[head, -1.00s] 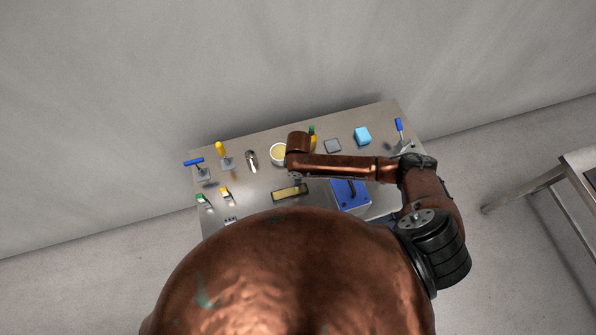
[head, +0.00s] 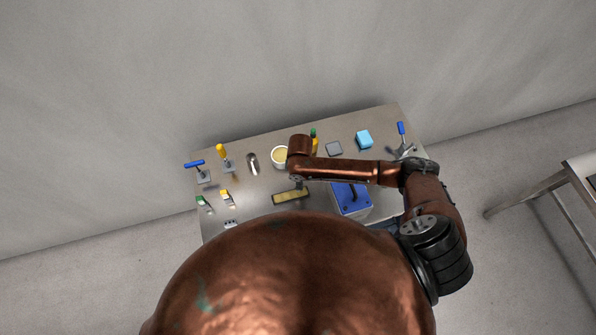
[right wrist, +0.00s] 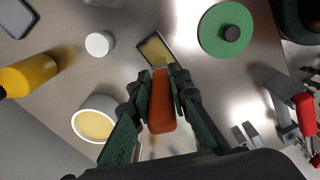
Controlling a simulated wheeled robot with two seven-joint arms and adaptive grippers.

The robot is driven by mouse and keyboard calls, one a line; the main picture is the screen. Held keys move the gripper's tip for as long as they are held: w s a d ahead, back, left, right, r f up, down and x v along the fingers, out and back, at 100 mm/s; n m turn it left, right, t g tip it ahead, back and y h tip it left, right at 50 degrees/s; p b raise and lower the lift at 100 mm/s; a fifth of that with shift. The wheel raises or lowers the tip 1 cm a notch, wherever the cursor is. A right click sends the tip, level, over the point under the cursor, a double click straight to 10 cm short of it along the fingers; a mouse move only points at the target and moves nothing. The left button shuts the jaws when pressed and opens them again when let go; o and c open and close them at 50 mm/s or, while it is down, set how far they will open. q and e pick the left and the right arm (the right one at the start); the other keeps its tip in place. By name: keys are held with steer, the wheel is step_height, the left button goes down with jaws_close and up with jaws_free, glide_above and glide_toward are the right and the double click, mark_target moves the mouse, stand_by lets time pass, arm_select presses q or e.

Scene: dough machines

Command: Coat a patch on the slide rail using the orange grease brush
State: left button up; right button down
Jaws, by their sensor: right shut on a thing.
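The orange grease brush (right wrist: 161,108) is held in my right gripper (right wrist: 160,84), which is shut on its handle in the right wrist view. The brush's far end overlaps the near end of the slide rail, a yellowish strip with a dark edge (right wrist: 155,47); I cannot tell whether the bristles touch it. The rail (head: 290,197) also shows in the head view on the table's front half, just below the end of my right arm. There the brush and right gripper are mostly hidden under the arm. My left gripper is not in view.
A white cup of yellow grease (head: 280,156) stands behind the rail. A blue box (head: 351,199) stands right of it. Handled tools (head: 225,157) stand at left.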

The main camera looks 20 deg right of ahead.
step_height(320, 180, up, 3)
steer(key=shift+r+p, duration=0.15)
steer(key=shift+p, duration=1.1)
steer(key=shift+r, duration=2.4)
